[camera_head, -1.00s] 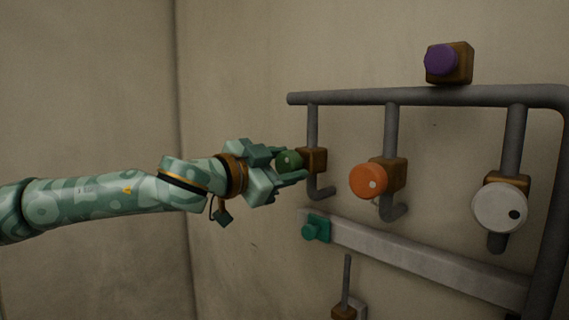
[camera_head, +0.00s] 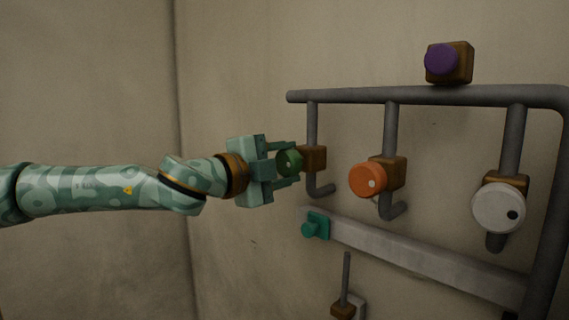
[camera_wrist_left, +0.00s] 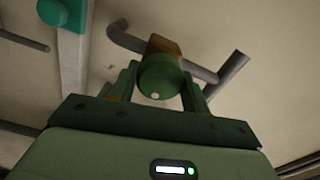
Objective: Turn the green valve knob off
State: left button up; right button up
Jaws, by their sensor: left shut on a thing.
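The green valve knob (camera_head: 289,161) sits on the front of a brown valve block (camera_head: 313,158) on the leftmost hanging pipe. A pale dot shows on the knob's face, at its lower part in the left wrist view (camera_wrist_left: 158,78). My left gripper (camera_head: 284,163) has one finger above the knob and one below it in the head view. In the left wrist view its fingers (camera_wrist_left: 160,85) stand on either side of the knob, shut on it. My right gripper is not in view.
An orange knob (camera_head: 367,180) and a white knob (camera_head: 498,208) are on pipes to the right. A purple knob (camera_head: 440,59) is above the top pipe (camera_head: 400,96). A teal fitting (camera_head: 315,226) is on the grey rail (camera_head: 420,258) below. Free room lies left of the pipes.

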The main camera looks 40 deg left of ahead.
pick_arm(q)
jog(key=shift+m, duration=0.3)
jog(key=o, duration=1)
